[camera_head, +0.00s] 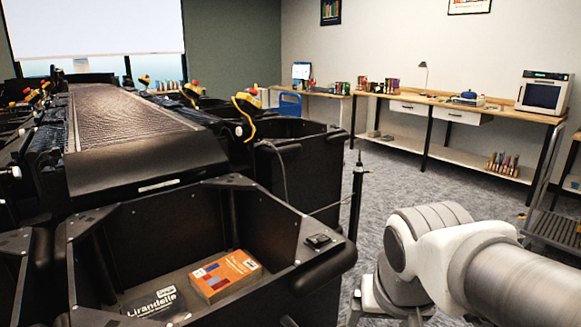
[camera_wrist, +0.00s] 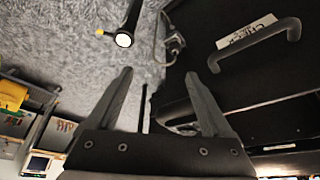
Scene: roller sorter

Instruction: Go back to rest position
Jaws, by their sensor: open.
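My gripper (camera_wrist: 160,100) shows in the wrist view with its two dark fingers spread wide apart and nothing between them. Beyond the fingers are grey carpet and the side of a black bin (camera_wrist: 235,80) with a handle. In the head view my white and grey arm (camera_head: 450,255) is at the lower right, beside the sorter bin and apart from it; the gripper itself is not visible there.
A black sorter bin (camera_head: 340,262) in front holds an orange book (camera_head: 225,276) and a dark book (camera_head: 153,303). The roller sorter (camera_head: 125,115) stands behind it. A thin black post (camera_head: 356,200) rises near the bin. Desks (camera_head: 455,103) line the back wall, with open carpet before them.

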